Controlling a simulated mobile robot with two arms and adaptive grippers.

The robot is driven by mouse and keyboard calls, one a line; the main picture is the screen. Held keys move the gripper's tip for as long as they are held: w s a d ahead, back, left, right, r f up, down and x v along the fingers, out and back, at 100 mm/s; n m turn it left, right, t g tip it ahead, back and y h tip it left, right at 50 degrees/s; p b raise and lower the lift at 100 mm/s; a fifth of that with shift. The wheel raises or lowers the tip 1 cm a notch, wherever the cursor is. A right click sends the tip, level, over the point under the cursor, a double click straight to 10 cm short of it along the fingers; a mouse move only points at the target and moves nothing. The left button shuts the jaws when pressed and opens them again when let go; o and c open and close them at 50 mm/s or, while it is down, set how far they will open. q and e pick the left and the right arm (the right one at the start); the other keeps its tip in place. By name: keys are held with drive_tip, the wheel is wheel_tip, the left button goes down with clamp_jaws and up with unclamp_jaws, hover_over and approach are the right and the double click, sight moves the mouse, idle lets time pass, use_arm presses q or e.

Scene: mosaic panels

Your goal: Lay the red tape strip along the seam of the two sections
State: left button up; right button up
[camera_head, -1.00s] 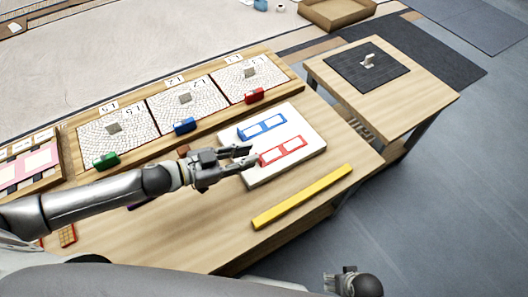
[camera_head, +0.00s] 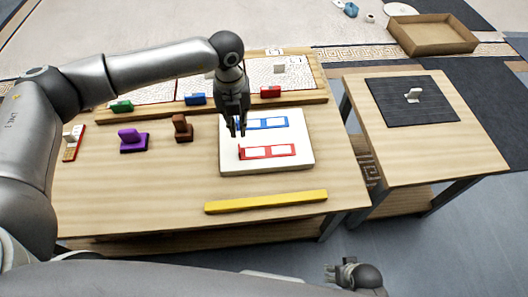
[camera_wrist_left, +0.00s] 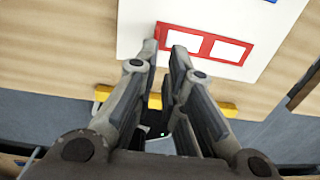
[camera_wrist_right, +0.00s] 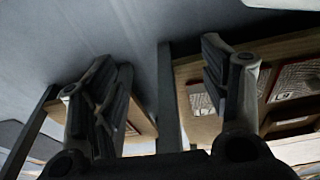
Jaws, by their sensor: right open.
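The red tape strip (camera_head: 267,151), a red frame with two white windows, lies on the white board (camera_head: 295,166). It also shows in the left wrist view (camera_wrist_left: 207,44). My left gripper (camera_head: 237,133) points down over the board's left side, near the strip's left end. Its fingers are a small gap apart (camera_wrist_left: 164,48), with the strip's left end seen just beyond the tips; contact is unclear. My right gripper (camera_wrist_right: 155,75) is open and empty, away from the board. Pale mosaic sections (camera_head: 205,88) lie in a wooden rack at the back, partly hidden by my left arm.
A blue strip (camera_head: 268,123) lies behind the red one. A yellow bar (camera_head: 265,201) lies along the table's front. Purple (camera_head: 133,140) and brown (camera_head: 182,128) blocks stand left. A side table with a dark mat (camera_head: 385,100) stands right, across a gap.

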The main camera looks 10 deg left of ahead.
use_arm(q)
drive_tip(key=shift+w+a+f, duration=0.15)
drive_tip(key=shift+a+f, duration=0.15)
drive_tip(key=shift+f, duration=0.05)
wheel_tip(320, 180, down, 4)
drive_tip(key=shift+a+r, duration=0.1)
drive_tip(key=shift+f+b, duration=0.3)
drive_tip(key=shift+f, duration=0.3)
drive_tip(key=f, duration=0.3)
drive_tip(key=s+f, duration=0.1)
drive_tip(key=shift+d+f+b, duration=0.25)
drive_tip(key=shift+b, duration=0.05)
drive_tip(key=shift+f, duration=0.25)
use_arm(e)
drive_tip(key=r, duration=0.2)
drive_tip(key=w+r, duration=0.1)
drive_tip(key=r, duration=0.1)
drive_tip(key=shift+a, duration=0.3)
use_arm(q)
drive_tip(key=shift+c, duration=0.3)
clamp_jaws()
use_arm(e)
drive_tip(key=shift+s+f, duration=0.1)
drive_tip(key=shift+f, duration=0.05)
use_arm(q)
drive_tip(key=shift+r, duration=0.15)
